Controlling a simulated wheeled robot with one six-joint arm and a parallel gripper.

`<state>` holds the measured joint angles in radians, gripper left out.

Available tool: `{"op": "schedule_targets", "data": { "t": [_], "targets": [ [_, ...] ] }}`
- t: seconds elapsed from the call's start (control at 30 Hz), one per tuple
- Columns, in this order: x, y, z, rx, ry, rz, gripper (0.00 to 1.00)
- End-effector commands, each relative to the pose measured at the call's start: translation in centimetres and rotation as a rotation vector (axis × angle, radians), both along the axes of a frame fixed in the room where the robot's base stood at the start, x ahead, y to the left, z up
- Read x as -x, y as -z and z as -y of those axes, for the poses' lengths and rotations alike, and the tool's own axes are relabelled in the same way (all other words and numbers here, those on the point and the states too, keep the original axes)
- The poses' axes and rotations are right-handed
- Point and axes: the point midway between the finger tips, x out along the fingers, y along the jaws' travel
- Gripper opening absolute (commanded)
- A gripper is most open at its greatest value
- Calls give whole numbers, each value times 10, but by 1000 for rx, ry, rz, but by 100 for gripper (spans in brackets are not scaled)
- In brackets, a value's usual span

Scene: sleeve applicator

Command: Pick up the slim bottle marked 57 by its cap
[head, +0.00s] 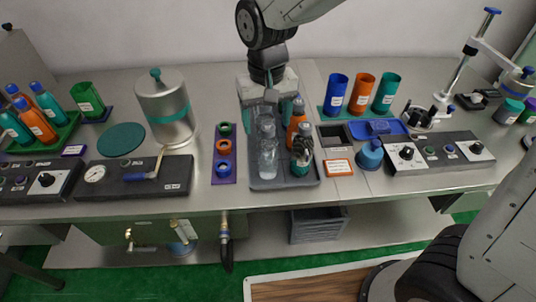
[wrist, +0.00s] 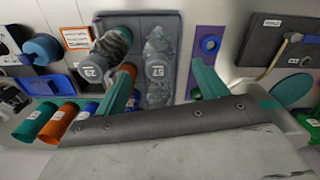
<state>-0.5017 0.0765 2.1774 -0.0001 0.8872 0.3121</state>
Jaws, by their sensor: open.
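The slim bottle marked 57 shows its grey cap (wrist: 157,70) in the wrist view, lying between my two teal fingers. Its clear, crinkled-looking body shows in the head view (head: 267,160), upright on the grey tray (head: 286,183). My gripper (wrist: 163,68) is open and empty above the tray; in the head view its fingers (head: 267,100) reach down at the tray's back. Whether the fingers are level with the cap I cannot tell. A bottle marked 23 (wrist: 95,68) with a grey cap and dark patterned body stands beside it. An orange bottle (head: 297,117) stands behind that one.
A purple strip with several rings (head: 223,165) lies left of the tray. Blue, orange and teal cups (head: 362,93) stand at the back right. A blue funnel-like piece (head: 370,155) and an orange-edged label card (head: 340,167) are right of the tray. A metal canister (head: 166,110) stands left.

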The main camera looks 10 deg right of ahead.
Motion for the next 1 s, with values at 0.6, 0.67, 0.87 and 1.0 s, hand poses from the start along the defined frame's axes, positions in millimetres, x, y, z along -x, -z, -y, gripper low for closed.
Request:
{"op": "schedule_targets", "data": {
  "t": [0.6,0.67,0.87,1.0],
  "targets": [
    [1,70,2,0,0,-1,72],
    [1,70,2,0,0,-1,72],
    [1,70,2,0,0,0,49],
    [1,69,2,0,0,0,11]
  ]
}}
